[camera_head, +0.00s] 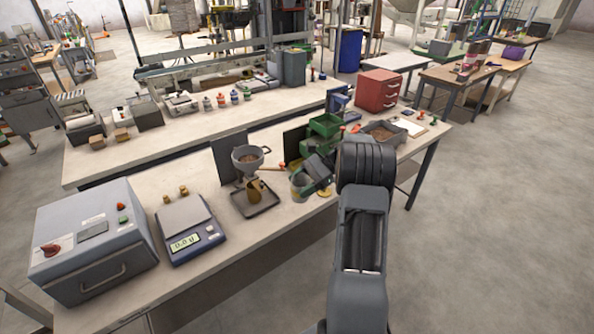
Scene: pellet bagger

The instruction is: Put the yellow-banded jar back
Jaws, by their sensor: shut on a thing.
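My gripper (311,174) is at the end of my dark grey arm, over the right part of the front bench. It is shut on a small grey-green, round jar (300,185), which I take to be the yellow-banded jar. My fingers partly hide it, and its band is not clear. A small yellow patch (325,192) shows just below and right of the gripper. Several small jars with coloured bands (221,100) stand in a row on the rear bench.
Left of my gripper stand a funnel (248,157) over a dark tray (256,203), a scale (187,230) and a grey box machine (92,240). Green bins (326,125), a pellet tray (383,131) and a red cabinet (378,91) stand behind and right.

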